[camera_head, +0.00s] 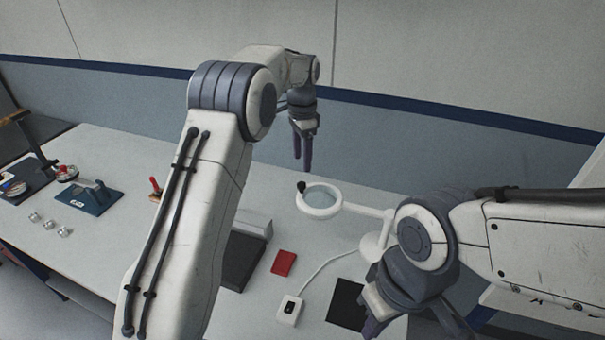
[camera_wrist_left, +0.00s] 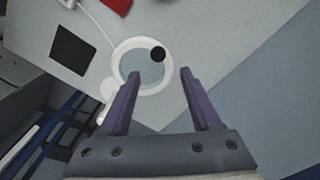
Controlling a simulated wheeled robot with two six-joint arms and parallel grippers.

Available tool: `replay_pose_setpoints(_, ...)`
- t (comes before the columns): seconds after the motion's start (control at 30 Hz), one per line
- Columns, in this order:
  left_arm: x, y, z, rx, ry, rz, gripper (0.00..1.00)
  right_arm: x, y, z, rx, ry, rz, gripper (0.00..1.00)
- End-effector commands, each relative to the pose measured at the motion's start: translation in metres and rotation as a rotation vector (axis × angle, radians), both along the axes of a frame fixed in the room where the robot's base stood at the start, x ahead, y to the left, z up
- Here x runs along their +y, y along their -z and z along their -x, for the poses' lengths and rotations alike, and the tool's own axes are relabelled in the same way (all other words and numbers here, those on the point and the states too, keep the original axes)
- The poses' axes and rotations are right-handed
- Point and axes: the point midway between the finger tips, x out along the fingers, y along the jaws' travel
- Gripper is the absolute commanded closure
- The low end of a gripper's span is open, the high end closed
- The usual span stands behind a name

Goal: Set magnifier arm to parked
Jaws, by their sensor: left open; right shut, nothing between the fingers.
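The magnifier is a white ring with a clear lens (camera_head: 320,197) and a black knob (camera_head: 301,186) on its rim, on a white arm (camera_head: 362,209) running right to a base (camera_head: 372,246) partly hidden by my right arm. My left gripper (camera_head: 302,168) is open and empty, fingers down, above and behind the ring. In the left wrist view, the ring (camera_wrist_left: 121,66) and knob (camera_wrist_left: 158,53) lie beyond and between the open fingertips (camera_wrist_left: 160,74), apart from them. My right gripper (camera_head: 376,325) is shut and empty at the bottom right, in front of the magnifier base.
A cord runs from the base to a white switch box (camera_head: 290,309). A red block (camera_head: 284,262) and a black pad (camera_head: 345,305) lie nearby. A blue fixture (camera_head: 91,197) and small clear parts (camera_head: 50,224) are at left. The wall (camera_head: 400,150) stands behind the table.

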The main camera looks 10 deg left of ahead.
Motion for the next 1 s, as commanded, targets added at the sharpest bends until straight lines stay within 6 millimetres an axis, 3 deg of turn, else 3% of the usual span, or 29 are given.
replay_pose_setpoints(0.2,0.0,-0.023,0.0,-0.001,0.0,0.001,0.36,0.0,0.003,0.0,0.0,0.0,0.0,1.0)
replay_pose_setpoints(0.57,-0.001,-0.026,0.001,0.0,0.0,0.0,0.36,0.0,0.003,0.0,0.0,0.0,0.0,1.0)
replay_pose_setpoints(0.67,-0.011,-0.03,0.009,-0.001,-0.004,0.003,0.36,0.0,0.003,0.0,0.0,0.0,0.0,1.0)
replay_pose_setpoints(0.77,-0.036,-0.04,0.031,-0.004,-0.018,0.011,0.36,0.0,0.004,0.0,0.0,0.0,0.0,1.0)
replay_pose_setpoints(0.83,-0.059,-0.048,0.058,-0.007,-0.036,0.019,0.36,0.0,0.004,0.0,0.0,0.0,0.0,1.0)
replay_pose_setpoints(1.0,-0.107,-0.058,0.145,-0.01,-0.097,0.042,0.36,0.0,0.005,0.0,0.0,0.0,0.0,1.0)
